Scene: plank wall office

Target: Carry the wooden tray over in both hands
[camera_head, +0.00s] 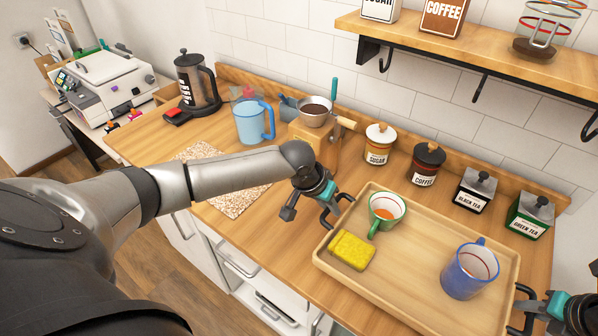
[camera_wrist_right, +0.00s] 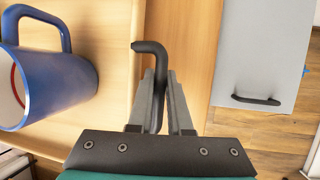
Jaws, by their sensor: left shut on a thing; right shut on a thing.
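The wooden tray (camera_head: 402,272) is over the right part of the counter and looks level; I cannot tell whether it touches the counter. My left gripper (camera_head: 332,203) is shut on the black handle at the tray's left end. My right gripper (camera_head: 532,304) is shut on the black handle (camera_wrist_right: 150,48) at the right end, seen between its fingers in the right wrist view (camera_wrist_right: 158,100).
Sugar (camera_head: 377,154), coffee (camera_head: 426,172), black tea (camera_head: 472,196) and green tea (camera_head: 526,222) containers stand close behind the tray. A speckled board (camera_head: 238,196) lies left of the tray. A shelf (camera_head: 470,50) hangs above.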

